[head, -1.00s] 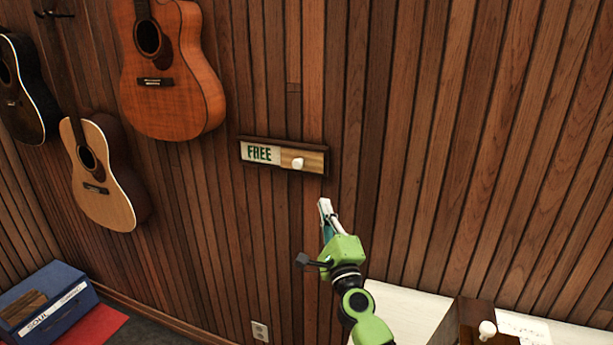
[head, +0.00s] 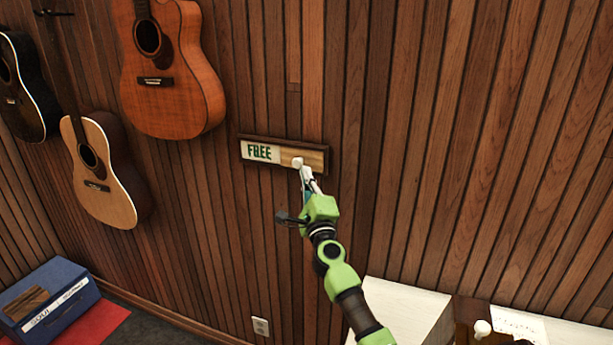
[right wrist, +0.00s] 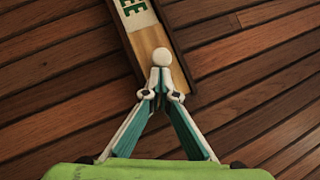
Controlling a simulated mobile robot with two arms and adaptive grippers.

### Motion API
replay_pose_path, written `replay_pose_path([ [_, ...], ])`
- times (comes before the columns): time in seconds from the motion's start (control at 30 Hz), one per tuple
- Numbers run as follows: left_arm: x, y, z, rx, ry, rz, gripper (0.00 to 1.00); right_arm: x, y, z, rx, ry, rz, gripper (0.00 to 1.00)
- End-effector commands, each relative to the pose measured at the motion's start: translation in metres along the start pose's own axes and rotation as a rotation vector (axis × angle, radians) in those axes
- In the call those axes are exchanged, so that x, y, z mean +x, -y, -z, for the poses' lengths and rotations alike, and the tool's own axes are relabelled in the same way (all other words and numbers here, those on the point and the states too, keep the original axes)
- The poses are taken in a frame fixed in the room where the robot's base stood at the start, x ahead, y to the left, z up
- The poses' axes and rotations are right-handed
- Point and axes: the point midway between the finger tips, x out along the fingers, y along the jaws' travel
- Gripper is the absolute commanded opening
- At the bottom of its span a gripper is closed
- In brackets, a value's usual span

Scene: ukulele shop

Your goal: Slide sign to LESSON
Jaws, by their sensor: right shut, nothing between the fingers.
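The sign is a dark wooden frame (head: 313,160) mounted on the plank wall. Its left part shows a pale panel with the green word FREE (head: 260,152); the part to its right shows bare light wood. A white knob (head: 297,162) sits right of the word, near the middle of the frame. The word LESSON is not visible. My right gripper (head: 306,173) is shut and empty, its tips right at the knob's lower side. In the right wrist view the knob (right wrist: 161,57) stands just beyond the fingertips (right wrist: 161,96); I cannot tell whether they touch. My left gripper is out of view.
Guitars hang on the wall to the left, the nearest an orange-brown one (head: 178,80). A blue box (head: 62,310) stands at lower left. A white surface with a brown wooden object (head: 455,325) is at lower right. The wall around the sign is clear.

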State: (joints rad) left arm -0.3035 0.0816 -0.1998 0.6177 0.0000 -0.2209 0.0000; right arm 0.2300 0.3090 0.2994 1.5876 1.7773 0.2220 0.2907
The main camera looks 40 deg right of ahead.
Motion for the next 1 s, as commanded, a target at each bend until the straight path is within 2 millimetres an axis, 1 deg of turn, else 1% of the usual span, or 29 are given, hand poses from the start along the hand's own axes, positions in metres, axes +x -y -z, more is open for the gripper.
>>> replay_pose_path([
  [0.13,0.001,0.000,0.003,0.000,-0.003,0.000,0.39,0.001,-0.002,-0.002,0.001,0.000,0.000,0.00],
  [0.23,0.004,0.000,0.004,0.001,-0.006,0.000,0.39,0.008,-0.009,-0.012,0.004,-0.002,0.000,0.00],
  [0.37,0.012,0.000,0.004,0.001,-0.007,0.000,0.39,0.025,-0.025,-0.036,0.005,0.000,0.000,0.00],
  [0.5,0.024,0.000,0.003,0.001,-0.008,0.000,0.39,0.043,-0.042,-0.062,0.005,-0.001,0.001,0.00],
  [0.7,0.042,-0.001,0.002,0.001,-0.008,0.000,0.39,0.064,-0.060,-0.092,0.002,-0.001,0.001,0.00],
  [0.83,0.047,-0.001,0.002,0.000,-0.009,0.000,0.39,0.071,-0.064,-0.103,0.001,0.000,0.000,0.00],
  [1.0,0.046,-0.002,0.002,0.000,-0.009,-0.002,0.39,0.073,-0.064,-0.107,-0.001,0.000,0.000,0.00],
])
